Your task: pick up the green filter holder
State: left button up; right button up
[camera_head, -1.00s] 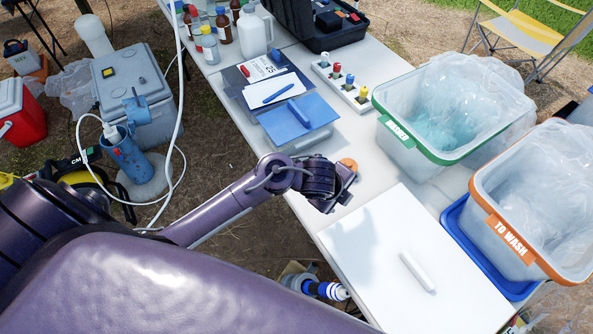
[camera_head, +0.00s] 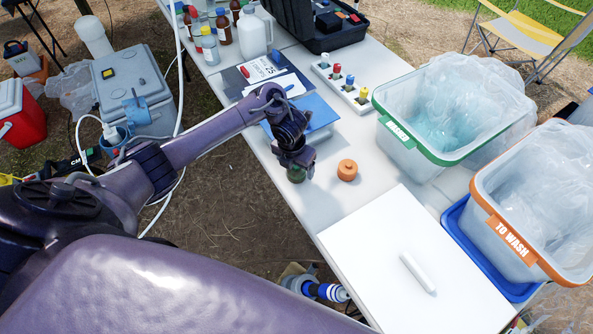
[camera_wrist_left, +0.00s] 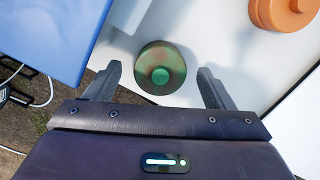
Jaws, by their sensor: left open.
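The green filter holder (camera_wrist_left: 160,68) is a small round piece with a brighter green centre, standing on the white table. In the left wrist view it lies ahead of and between the two fingers of my left gripper (camera_wrist_left: 162,88), which are apart and empty. In the head view the green filter holder (camera_head: 296,174) shows only in part, beneath my left gripper (camera_head: 296,165), which hides the rest. I cannot tell the exact height of the fingers above it. My right gripper is not in view.
An orange filter holder (camera_head: 347,170) stands just to the right; it also shows in the left wrist view (camera_wrist_left: 285,12). A blue folder (camera_head: 318,112) lies behind. A white board (camera_head: 375,265) with a white stick is in front. Bins marked WASHED (camera_head: 440,163) and TO WASH (camera_head: 500,232) stand right.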

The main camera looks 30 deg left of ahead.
pick_arm(q)
jog(key=shift+w+f, duration=0.2)
jog(key=shift+f, duration=1)
jog(key=c, duration=1.1)
jog(key=shift+o, duration=0.2)
jog(key=shift+r, duration=0.15)
